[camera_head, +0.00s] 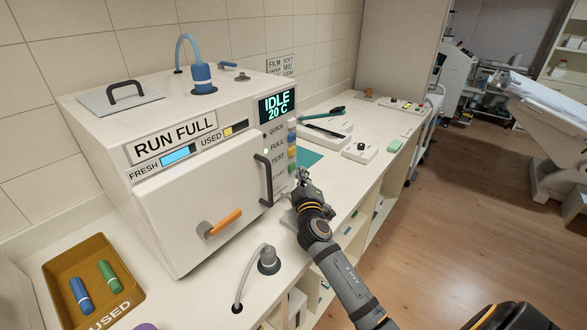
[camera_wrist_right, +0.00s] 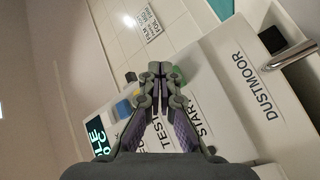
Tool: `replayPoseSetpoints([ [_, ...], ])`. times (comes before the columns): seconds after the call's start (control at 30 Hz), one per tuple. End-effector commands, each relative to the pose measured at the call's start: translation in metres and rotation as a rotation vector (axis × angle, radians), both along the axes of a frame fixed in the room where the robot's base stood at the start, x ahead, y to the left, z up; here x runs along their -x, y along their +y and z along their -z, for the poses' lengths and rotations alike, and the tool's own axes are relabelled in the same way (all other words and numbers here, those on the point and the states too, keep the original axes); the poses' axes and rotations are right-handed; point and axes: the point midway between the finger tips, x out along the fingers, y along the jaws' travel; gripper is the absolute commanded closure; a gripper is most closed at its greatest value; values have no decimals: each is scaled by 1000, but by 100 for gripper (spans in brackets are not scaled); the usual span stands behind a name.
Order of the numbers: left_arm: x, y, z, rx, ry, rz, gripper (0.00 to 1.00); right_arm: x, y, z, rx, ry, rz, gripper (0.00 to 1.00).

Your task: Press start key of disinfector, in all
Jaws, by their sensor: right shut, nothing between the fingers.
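The disinfector is a white cabinet (camera_head: 190,235) on the counter, its door closed. Its display (camera_head: 277,105) reads IDLE 20 C. The green start key (camera_wrist_right: 179,74) shows partly behind my fingers there. My right gripper (camera_head: 302,175) is shut and empty at the lower end of the key column; its fingertips (camera_wrist_right: 158,70) are close to the start key. I cannot tell whether they touch it. My left gripper is not in view.
A dark door handle (camera_head: 264,180) and an orange-handled latch (camera_head: 222,224) stick out of the front. A grey plug with a hose (camera_head: 268,260) stands on the counter. A USED tray (camera_head: 128,286) holds a blue and a green cartridge. Floor at right is open.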

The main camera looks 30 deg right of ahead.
Motion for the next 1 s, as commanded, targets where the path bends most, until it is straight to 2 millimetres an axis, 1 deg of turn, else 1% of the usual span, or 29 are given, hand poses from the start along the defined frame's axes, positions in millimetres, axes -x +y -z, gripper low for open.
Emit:
replayPoseSetpoints([
  [0.17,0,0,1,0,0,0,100,-1,0,0,0,0,0,100],
  [0.4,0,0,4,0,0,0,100,-8,3,0,-1,0,0,100],
  [1.0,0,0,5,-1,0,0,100,-11,4,0,-1,0,0,100],
])
